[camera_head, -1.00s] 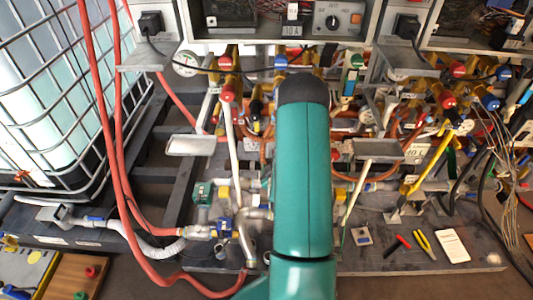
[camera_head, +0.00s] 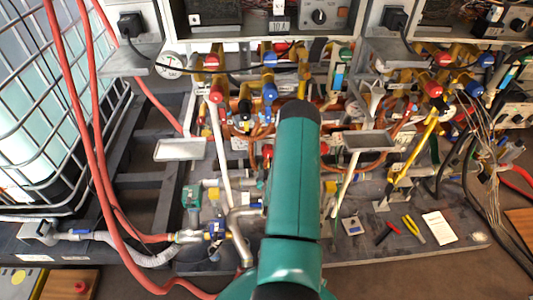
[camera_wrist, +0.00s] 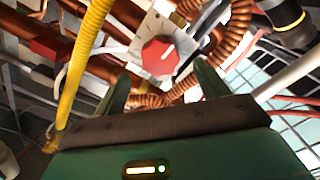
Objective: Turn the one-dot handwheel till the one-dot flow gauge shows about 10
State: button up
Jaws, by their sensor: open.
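In the wrist view a red knob (camera_wrist: 160,56) with a white pointer line sits on a pale plate with dial marks (camera_wrist: 144,31). My gripper (camera_wrist: 163,82) is open, its two green fingers reaching toward the knob from below, with nothing between them. Whether the fingers are beside the knob or short of it I cannot tell. No dot mark is readable, so I cannot confirm that this is the one-dot handwheel. In the head view my teal arm covers the middle and hides my gripper. A round white gauge (camera_head: 171,64) stands at the upper left; its reading and dots are too small to tell.
Copper coiled pipes (camera_wrist: 226,42) and a yellow hose (camera_wrist: 84,62) crowd around the knob. In the head view, red hoses (camera_head: 88,150) hang at left beside a caged tank (camera_head: 40,100).

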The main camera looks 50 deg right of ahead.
aim_at(268, 153)
jog(key=x, duration=0.5)
jog(key=shift+w, duration=0.1)
jog(key=shift+c, duration=0.2)
jog(key=c, duration=0.9)
